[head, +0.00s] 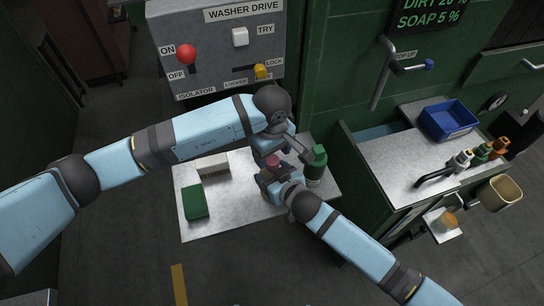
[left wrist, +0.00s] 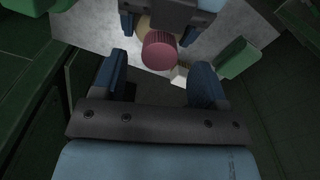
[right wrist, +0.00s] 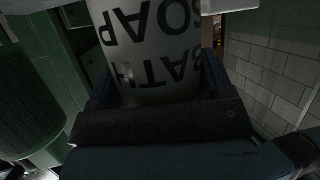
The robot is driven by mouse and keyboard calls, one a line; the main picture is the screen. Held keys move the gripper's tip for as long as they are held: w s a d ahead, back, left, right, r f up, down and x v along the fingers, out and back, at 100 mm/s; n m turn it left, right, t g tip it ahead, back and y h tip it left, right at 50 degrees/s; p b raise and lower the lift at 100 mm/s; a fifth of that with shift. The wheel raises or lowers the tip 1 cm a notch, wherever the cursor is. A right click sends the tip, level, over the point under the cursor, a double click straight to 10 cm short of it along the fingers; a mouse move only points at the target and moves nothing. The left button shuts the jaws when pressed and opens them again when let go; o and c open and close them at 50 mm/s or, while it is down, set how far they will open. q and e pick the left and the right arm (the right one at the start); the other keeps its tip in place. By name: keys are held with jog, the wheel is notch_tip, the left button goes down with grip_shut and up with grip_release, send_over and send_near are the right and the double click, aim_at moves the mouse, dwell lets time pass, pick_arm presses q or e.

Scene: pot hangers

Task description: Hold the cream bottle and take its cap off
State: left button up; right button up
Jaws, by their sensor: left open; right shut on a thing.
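The cream bottle (right wrist: 155,50) is gripped upright or nearly so by my right gripper (right wrist: 158,85); its dark "BATH SOAP" lettering appears upside down in the right wrist view. Its ribbed pinkish-red cap (head: 273,160) is on it and also shows in the left wrist view (left wrist: 160,50). My left gripper (head: 270,146) is close to the cap in the head view. In the left wrist view its open fingers (left wrist: 158,76) are spread to either side, with the cap just beyond their tips, seemingly untouched. Most of the bottle's body is hidden by my arms in the head view.
A green bottle (head: 316,168) stands on the grey table (head: 237,222) right beside my grippers. A white block (head: 212,166) and a green block (head: 195,203) lie to the left. The table's front is clear.

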pick_arm(q)
jog(key=shift+r, duration=0.9)
jog(key=shift+c, duration=0.4)
notch_tip(320, 180, up, 3)
jog(key=m, duration=0.2)
jog(key=shift+w+m, duration=0.1)
jog(key=shift+m, duration=0.5)
jog(key=shift+f, duration=3.8)
jog(key=c, duration=1)
jog(key=shift+o, duration=0.2)
jog(key=n, duration=0.3)
